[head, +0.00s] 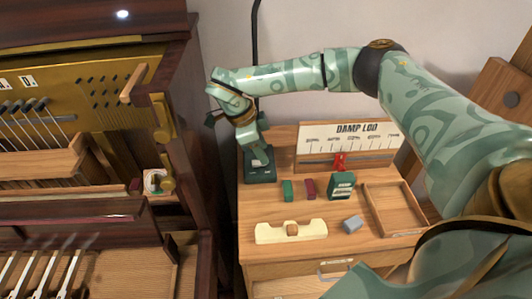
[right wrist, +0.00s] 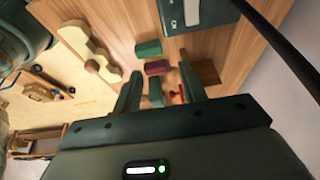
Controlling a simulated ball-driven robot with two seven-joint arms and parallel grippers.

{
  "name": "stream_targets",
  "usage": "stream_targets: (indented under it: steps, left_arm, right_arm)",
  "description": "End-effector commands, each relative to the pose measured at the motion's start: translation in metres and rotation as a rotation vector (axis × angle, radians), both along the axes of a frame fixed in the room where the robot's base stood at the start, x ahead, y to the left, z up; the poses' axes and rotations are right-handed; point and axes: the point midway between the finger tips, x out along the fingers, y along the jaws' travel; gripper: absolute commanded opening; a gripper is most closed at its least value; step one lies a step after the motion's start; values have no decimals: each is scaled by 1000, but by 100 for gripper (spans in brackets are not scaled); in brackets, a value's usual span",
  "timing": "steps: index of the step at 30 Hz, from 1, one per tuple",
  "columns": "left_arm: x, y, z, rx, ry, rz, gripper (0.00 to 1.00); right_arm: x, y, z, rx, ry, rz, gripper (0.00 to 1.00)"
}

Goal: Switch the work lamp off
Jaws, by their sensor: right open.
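The work lamp's dark green base (head: 260,172) stands at the back left of the wooden bench. Its thin black pole (head: 255,40) rises out of the head view; the lamp's head is not visible. In the right wrist view the lamp base (right wrist: 208,14) is at the top, with a small pale switch-like patch on it, and the black pole (right wrist: 282,42) crosses the upper right. My right gripper (head: 256,152) is just above or behind the base, partly merging with it; contact cannot be told. In the right wrist view its fingers (right wrist: 160,90) are apart, with nothing gripped. My left gripper is not visible.
Green (head: 287,190) and maroon (head: 310,188) blocks, a green box (head: 342,185), a grey block (head: 352,224) and a cream holder (head: 270,232) lie on the bench. A wooden tray (head: 418,229) is at right, a gauge board (head: 350,140) behind. The open piano stands left.

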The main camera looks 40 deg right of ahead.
Motion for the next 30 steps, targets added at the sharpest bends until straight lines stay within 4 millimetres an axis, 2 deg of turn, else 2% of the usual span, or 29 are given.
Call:
stream_targets:
  steps: [1, 6, 12, 30]
  left_arm:
    - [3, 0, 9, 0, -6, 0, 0]
    - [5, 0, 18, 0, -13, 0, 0]
    - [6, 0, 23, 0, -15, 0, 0]
    - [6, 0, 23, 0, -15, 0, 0]
  right_arm:
    - [-13, 7, 10, 1, 2, 7, 42]
    - [-44, 27, 23, 0, 2, 6, 42]
    - [-63, 39, 30, 0, 3, 1, 42]
    - [-66, 41, 30, 0, 3, 1, 42]
